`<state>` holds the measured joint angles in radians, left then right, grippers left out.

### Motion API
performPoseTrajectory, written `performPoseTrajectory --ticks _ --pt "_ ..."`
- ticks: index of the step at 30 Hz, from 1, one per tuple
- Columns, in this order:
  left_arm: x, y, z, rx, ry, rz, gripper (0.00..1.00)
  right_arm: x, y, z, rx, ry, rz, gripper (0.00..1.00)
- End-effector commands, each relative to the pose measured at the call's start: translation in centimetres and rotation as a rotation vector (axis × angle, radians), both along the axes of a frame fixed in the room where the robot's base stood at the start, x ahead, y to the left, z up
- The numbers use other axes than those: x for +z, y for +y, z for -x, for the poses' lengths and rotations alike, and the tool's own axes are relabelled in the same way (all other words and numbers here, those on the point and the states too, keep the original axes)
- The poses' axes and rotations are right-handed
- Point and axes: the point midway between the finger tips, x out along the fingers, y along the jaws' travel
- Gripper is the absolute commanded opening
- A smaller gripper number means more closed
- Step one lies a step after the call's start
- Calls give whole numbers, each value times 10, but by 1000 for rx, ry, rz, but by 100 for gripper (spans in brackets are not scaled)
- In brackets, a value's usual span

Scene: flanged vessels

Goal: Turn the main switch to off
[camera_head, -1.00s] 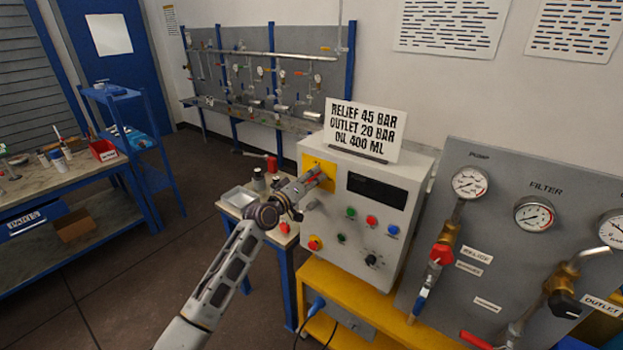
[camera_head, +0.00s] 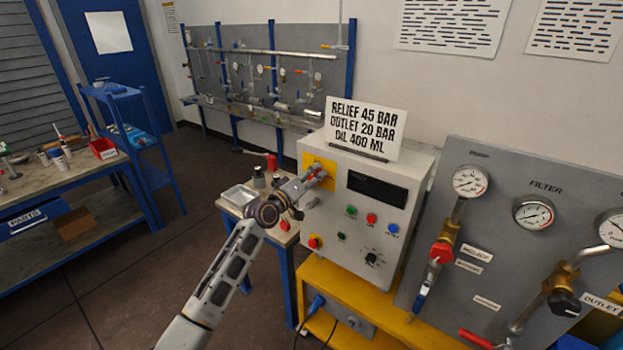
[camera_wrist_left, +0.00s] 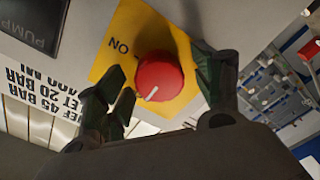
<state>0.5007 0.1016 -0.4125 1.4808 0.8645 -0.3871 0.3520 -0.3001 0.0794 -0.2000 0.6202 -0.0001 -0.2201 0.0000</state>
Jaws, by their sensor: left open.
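The main switch (camera_head: 320,169) is a red round knob on a yellow plate (camera_head: 308,176) at the upper left of the white control box. In the left wrist view the knob (camera_wrist_left: 160,76) shows a white pointer line, with the word ON on the yellow plate (camera_wrist_left: 130,32) beside it. My left gripper (camera_head: 311,178) is at the plate. In the wrist view my left gripper (camera_wrist_left: 162,82) is open, with its fingers on either side of the knob. I cannot tell whether they touch it. My right gripper is not in view.
The control box (camera_head: 400,161) carries a sign (camera_head: 365,128), several buttons and a red knob (camera_head: 314,242) at its lower left. A gauge panel (camera_head: 500,260) stands to the right. A small table with a tray (camera_head: 240,196) is left of the box.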

Motion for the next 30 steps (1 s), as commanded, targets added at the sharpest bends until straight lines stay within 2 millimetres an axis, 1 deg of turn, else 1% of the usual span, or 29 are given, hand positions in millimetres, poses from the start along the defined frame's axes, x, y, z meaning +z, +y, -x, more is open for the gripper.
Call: performPoseTrajectory --ticks 8,14,30 --pt "0 2 2 0 -1 -1 67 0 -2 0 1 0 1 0" --pt "0 8 11 0 -1 -1 67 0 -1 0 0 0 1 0" --pt "-1 39 53 0 1 -2 67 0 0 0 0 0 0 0"
